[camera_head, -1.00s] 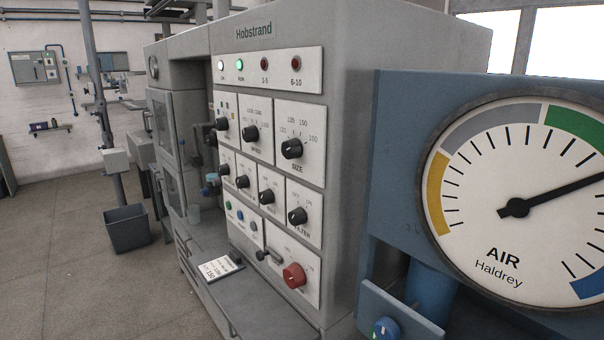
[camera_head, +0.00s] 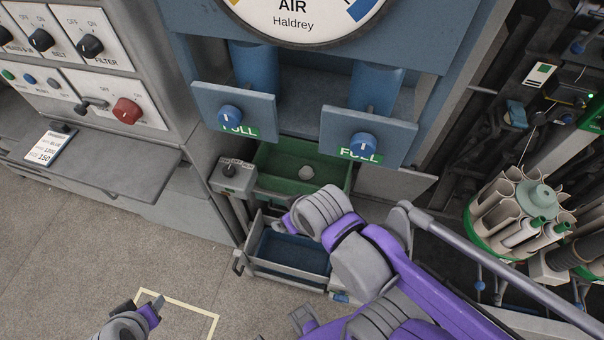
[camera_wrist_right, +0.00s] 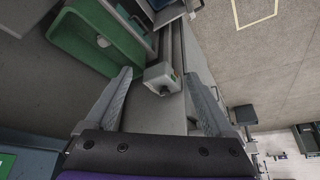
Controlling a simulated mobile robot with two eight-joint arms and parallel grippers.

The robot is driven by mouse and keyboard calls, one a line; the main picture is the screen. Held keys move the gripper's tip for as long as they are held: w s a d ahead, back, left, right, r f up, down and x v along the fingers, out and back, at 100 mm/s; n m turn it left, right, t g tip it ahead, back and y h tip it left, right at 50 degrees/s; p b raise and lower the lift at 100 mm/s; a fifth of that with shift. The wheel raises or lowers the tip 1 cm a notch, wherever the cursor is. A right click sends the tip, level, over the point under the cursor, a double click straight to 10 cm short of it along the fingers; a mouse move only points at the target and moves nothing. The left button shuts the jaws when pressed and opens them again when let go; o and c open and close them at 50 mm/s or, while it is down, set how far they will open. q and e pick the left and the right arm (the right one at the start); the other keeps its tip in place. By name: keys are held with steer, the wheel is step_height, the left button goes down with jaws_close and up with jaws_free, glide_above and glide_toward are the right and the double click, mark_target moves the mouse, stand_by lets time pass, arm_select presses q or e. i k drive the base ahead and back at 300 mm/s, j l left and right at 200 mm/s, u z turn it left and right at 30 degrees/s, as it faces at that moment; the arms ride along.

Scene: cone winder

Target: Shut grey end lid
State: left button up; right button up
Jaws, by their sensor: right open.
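A flat grey panel (camera_head: 396,184) stands out to the right of the green bin, below the right FULL drawer, in the head view. It may be the grey end lid, but I cannot tell for sure. My right gripper (camera_head: 292,222) is in front of the green bin (camera_head: 268,160) and above the lower blue-lined tray. In the right wrist view my right gripper (camera_wrist_right: 157,112) is open and empty, with a small grey control box (camera_wrist_right: 160,77) beyond its fingers. My left gripper (camera_head: 140,308) is low at the left, over the floor; its jaw opening is unclear.
Two blue-knobbed drawers, left (camera_head: 233,112) and right (camera_head: 366,135), jut out above the bin. A grey tray (camera_head: 290,262) sticks out below. A grey rail (camera_head: 480,250) runs at the right, near a round spool carrier (camera_head: 520,212). Floor at the left is clear.

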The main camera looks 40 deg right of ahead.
mark_target(401, 184)
steer(key=z, duration=0.65)
steer(key=k+z, duration=0.15)
steer(key=z, duration=0.2)
steer(key=k+j+z, duration=0.1)
steer(key=z, duration=0.25)
steer(key=k+z, duration=0.15)
steer(key=z, duration=0.2)
steer(key=i+l, duration=0.25)
steer(key=i, duration=0.05)
